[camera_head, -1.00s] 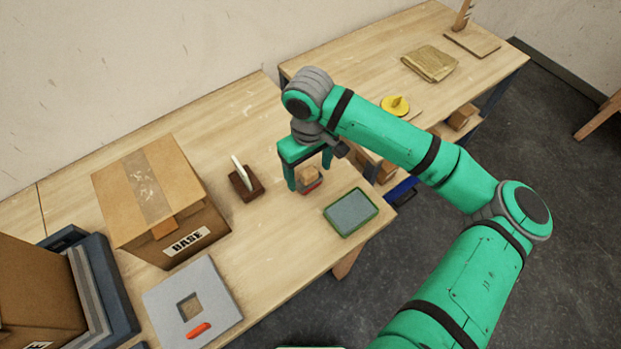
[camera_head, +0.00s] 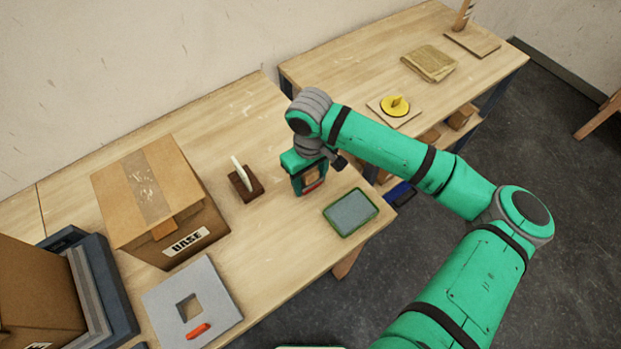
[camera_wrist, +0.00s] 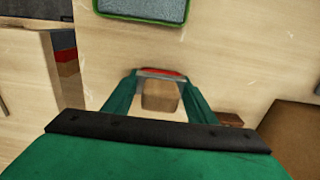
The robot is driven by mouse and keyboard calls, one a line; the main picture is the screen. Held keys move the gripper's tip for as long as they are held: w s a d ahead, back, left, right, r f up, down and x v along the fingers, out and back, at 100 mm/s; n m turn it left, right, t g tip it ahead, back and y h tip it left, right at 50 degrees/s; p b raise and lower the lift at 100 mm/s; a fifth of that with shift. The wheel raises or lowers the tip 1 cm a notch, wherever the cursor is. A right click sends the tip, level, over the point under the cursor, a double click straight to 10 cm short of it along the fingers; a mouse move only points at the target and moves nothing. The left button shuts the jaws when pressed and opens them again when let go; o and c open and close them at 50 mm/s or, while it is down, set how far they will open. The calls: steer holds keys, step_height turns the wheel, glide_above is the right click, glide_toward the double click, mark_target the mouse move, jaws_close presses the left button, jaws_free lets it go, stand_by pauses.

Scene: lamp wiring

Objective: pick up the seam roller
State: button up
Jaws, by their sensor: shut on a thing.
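My gripper (camera_head: 309,187) is low at the near bench, between the dark wooden block and the green-rimmed tray. Its fingers are shut on a small tan block-like piece with a red strip, which I take to be the seam roller (camera_head: 315,186). In the wrist view the seam roller (camera_wrist: 160,97) sits between the two fingers of my gripper (camera_wrist: 158,80), with a red and grey edge at the fingertips. The fingers hide part of it. I cannot tell whether it still touches the bench top.
A green-rimmed tray (camera_head: 351,213) lies right of the gripper. A dark wooden block (camera_head: 246,184) with an upright white piece stands left. A cardboard box (camera_head: 160,205) and a grey plate (camera_head: 220,300) are further left. A second bench holds a yellow item (camera_head: 395,106) and folded cloth (camera_head: 429,62).

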steer(key=shift+a+r, duration=0.1)
steer(key=shift+r, duration=0.5)
steer(key=s+a+r, duration=0.3)
steer(key=s+r, duration=0.9)
steer(key=s, duration=0.1)
steer(key=shift+s, duration=0.4)
steer(key=shift+o, duration=0.9)
steer(key=shift+w+a+f, duration=0.1)
